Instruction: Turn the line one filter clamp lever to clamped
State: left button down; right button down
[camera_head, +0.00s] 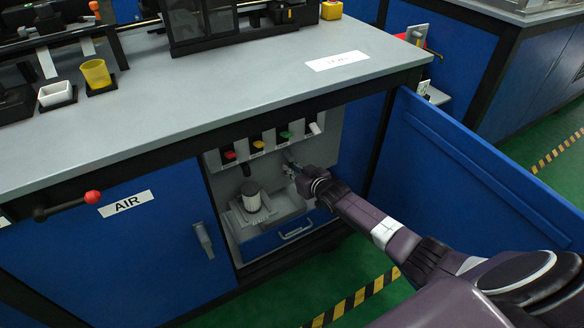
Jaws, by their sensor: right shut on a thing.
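My right gripper (293,171) reaches into the open cabinet from the right, below the row of coloured handles. It is shut on what looks like the filter clamp lever (289,157), a small grey piece mostly hidden by the fingers. Its exact angle cannot be told. My left gripper is not in view.
Red (230,155), yellow (258,144), green (286,134) and white (315,128) handles line the cabinet's back panel. The blue door (465,180) stands open at right, beside my arm. The grey worktop (200,100) overhangs the opening.

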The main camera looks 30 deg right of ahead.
dwell(0.4)
jog(key=c, duration=2)
grip_release()
jog(key=shift+o, duration=0.2)
jog(key=shift+s, duration=0.15)
jog(key=v, duration=1.1)
jog(key=shift+s+r, duration=0.25)
jog(key=shift+s, duration=0.1)
